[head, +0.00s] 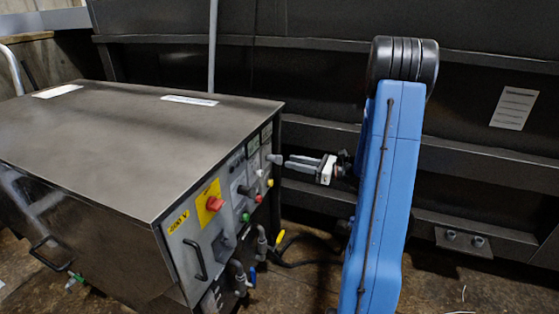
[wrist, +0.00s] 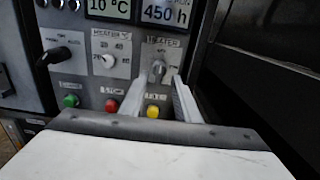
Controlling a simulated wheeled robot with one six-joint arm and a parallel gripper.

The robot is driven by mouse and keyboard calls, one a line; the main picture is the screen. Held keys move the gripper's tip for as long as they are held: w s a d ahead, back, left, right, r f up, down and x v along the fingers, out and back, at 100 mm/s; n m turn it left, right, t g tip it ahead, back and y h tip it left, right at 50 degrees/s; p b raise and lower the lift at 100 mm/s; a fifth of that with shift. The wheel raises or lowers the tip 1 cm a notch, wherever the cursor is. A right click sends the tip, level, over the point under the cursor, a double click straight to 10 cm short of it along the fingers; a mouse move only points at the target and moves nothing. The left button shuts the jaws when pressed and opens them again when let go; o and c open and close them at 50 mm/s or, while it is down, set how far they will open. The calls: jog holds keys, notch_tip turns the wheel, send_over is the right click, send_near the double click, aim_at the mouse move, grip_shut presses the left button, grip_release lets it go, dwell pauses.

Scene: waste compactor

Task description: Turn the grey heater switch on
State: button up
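The grey heater switch (wrist: 157,71) is a knob on a white plate at the upper right of the panel in the wrist view. Its handle looks roughly upright, and the small print around it is too blurred to read. In the head view the switch (head: 274,158) sticks out at the panel's right edge. My gripper (head: 287,162) points at it from the right, with its fingertips close to the knob. In the wrist view the two fingers of my gripper (wrist: 159,80) stand apart, one on each side of the switch. I cannot tell whether they touch it.
A white heater temperature dial (wrist: 108,61) and a black knob (wrist: 60,53) sit to the left. Green (wrist: 71,101), red (wrist: 111,105) and yellow (wrist: 153,111) buttons lie below. A red emergency stop (head: 214,203) is lower on the panel. A dark wall stands behind.

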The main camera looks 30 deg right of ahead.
aim_at(279, 164)
jog(key=x, duration=0.6)
jog(key=shift+w+a, duration=0.2)
jog(key=shift+w, duration=0.1)
jog(key=c, duration=0.7)
